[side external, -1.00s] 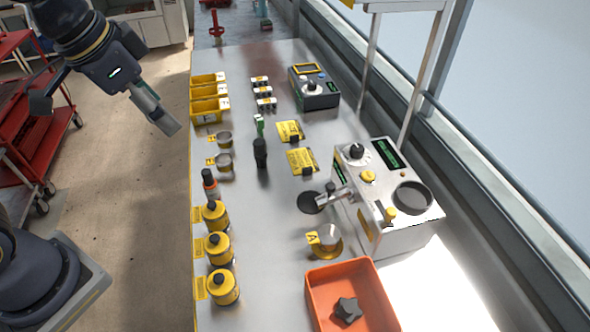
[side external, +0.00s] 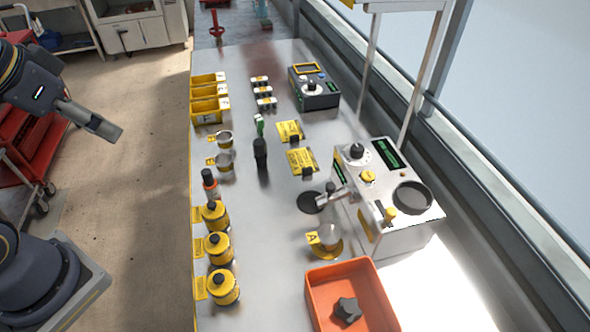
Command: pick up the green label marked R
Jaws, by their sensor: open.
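A small green item (side external: 259,122) stands on the metal table just behind a black upright object (side external: 260,150). It may be the green label, but it is too small for me to read any letter on it. My gripper (side external: 116,136) is open and empty. It hangs over the floor, left of the table's left edge and well apart from the green item.
Yellow bins (side external: 208,112), metal cups (side external: 224,160) and yellow jars (side external: 224,287) line the table's left side. A silver machine (side external: 358,212), yellow cards (side external: 302,160) and an orange tray (side external: 318,302) stand to the right. The table's middle strip is mostly clear.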

